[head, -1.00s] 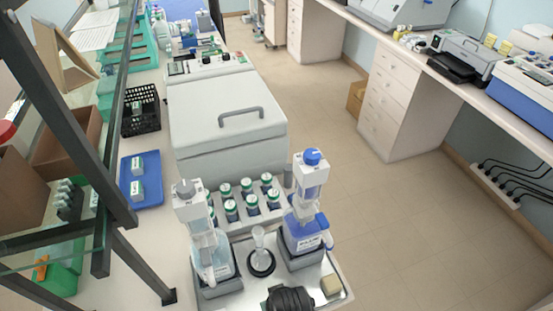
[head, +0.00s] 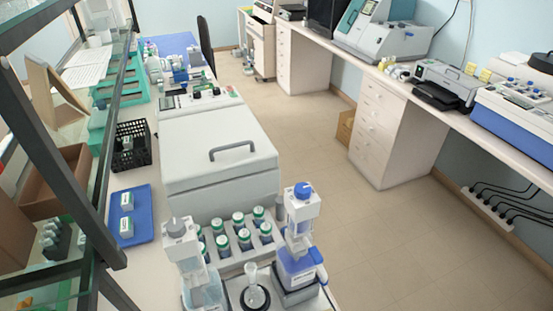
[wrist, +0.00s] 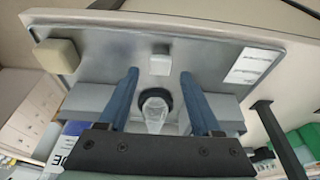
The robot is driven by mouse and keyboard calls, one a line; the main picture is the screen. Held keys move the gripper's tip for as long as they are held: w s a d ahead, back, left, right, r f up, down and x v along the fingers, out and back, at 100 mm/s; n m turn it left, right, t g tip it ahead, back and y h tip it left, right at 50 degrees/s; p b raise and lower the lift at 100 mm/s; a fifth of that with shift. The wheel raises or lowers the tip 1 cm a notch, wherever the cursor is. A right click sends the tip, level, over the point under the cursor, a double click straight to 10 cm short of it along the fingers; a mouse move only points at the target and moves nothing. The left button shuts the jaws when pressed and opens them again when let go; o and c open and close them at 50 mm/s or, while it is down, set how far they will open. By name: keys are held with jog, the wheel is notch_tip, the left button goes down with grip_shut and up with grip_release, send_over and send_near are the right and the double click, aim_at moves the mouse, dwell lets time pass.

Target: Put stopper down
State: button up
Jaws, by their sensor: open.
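A small pale, blocky piece (wrist: 160,62) rests on the metal tray (wrist: 208,58) in the wrist view; it looks like the stopper, though its shape is unclear. My gripper (wrist: 159,75) is open, its two blue fingers apart on either side, with the piece just past the fingertips and not gripped. A clear glass flask (wrist: 155,110) in a black ring shows between the fingers, nearer the palm. In the head view the flask (head: 252,272) stands between two bottle-top dispensers, and my gripper is out of frame.
The left dispenser (head: 180,250) and the blue-capped dispenser (head: 300,225) flank the flask closely. A rack of green-capped bottles (head: 243,252) and a large grey lidded machine (head: 218,160) stand behind. A tan block (wrist: 57,56) and a white label (wrist: 252,66) are on the tray.

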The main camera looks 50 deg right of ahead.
jog(key=v, duration=0.9)
jog(key=shift+s+r, duration=0.15)
jog(key=shift+r, duration=0.05)
